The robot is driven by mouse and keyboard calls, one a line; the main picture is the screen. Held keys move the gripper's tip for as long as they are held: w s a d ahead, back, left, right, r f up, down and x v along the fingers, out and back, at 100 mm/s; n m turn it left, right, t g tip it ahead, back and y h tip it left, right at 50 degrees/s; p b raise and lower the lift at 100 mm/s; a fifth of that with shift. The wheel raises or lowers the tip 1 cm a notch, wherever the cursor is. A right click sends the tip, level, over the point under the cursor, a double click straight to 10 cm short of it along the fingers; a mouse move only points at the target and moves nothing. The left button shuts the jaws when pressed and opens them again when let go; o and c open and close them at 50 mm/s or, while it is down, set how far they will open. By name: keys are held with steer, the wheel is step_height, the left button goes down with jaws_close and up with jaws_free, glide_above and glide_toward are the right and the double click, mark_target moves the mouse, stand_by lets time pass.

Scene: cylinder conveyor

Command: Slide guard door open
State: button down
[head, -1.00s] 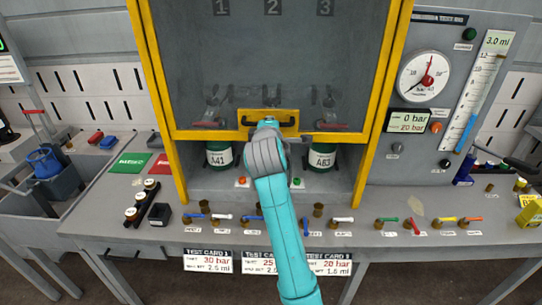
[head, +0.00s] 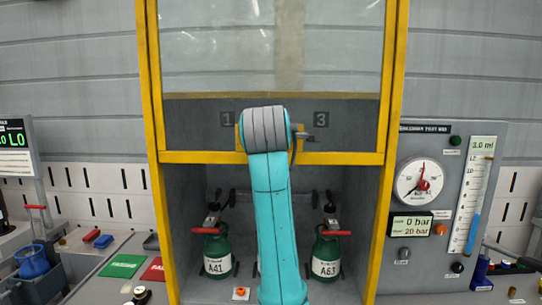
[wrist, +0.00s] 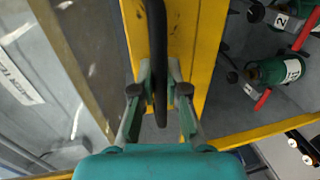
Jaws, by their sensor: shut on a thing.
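The guard door is a clear panel in a yellow frame, and its lower yellow bar (head: 200,157) is raised above the gas cylinders in the head view. My gripper (wrist: 159,90) is shut on the door's black handle (wrist: 157,40), with one finger on each side of it in the wrist view. The yellow handle plate shows behind the handle. In the head view my arm hides most of the gripper and handle. Below the bar the bay is open, with green cylinders A41 (head: 217,262) and A63 (head: 326,262) upright inside.
The yellow cabinet posts (head: 157,210) stand at both sides of the opening. A test panel (head: 440,260) with a gauge and a level tube is at the right. A green card (head: 122,266) and a red card (head: 154,270) lie on the bench at the left.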

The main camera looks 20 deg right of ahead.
steer(key=shift+r, duration=0.4)
steer(key=c, duration=1.2)
jaws_free()
steer(key=v, duration=1.2)
steer(key=shift+f, duration=0.1)
steer(key=shift+w+f, duration=0.1)
